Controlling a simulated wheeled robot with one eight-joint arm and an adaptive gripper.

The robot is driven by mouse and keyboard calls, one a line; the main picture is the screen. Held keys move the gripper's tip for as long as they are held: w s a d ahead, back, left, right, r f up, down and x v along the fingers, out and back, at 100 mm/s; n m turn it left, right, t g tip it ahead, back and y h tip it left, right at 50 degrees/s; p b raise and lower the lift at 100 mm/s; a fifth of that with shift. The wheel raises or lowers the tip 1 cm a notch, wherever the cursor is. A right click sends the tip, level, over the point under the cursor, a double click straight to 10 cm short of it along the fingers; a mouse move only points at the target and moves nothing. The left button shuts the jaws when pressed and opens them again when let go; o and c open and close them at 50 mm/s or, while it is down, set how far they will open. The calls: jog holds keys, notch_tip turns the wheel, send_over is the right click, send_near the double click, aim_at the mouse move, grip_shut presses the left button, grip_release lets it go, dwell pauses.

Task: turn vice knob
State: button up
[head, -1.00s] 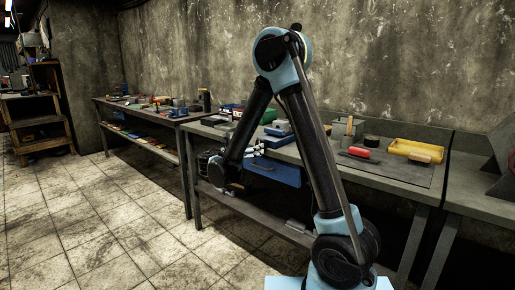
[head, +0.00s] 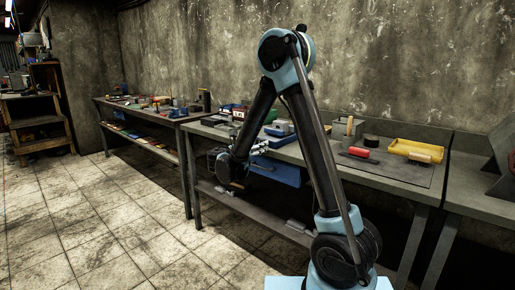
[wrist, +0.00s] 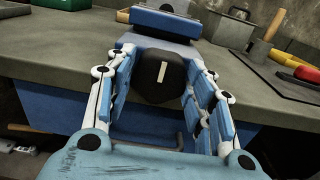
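The vice (wrist: 165,25) is blue and grey and sits at the bench's front edge; it also shows in the head view (head: 279,129). Its black knob (wrist: 161,78), with a white upright mark, faces the wrist camera.
The grey workbench (head: 409,170) carries a yellow tray (head: 412,149), a red-handled tool (head: 359,152) and grey blocks. A blue drawer unit (wrist: 62,112) hangs below the bench top. Open tiled floor (head: 95,220) lies to the left.

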jog(key=shift+m, duration=0.3)
jog(key=shift+s+f+m, duration=0.1)
jog(key=shift+f+m, duration=0.1)
jog(key=shift+m, duration=4.65)
jog(key=shift+w+f+m, duration=0.1)
jog(key=shift+f+m, duration=0.1)
jog(key=shift+m, duration=4.6)
jog(key=shift+s+f+m, duration=0.1)
jog(key=shift+f+m, duration=0.1)
jog(key=shift+m, duration=4.65)
jog(key=o, duration=1)
jog(key=shift+o, duration=0.2)
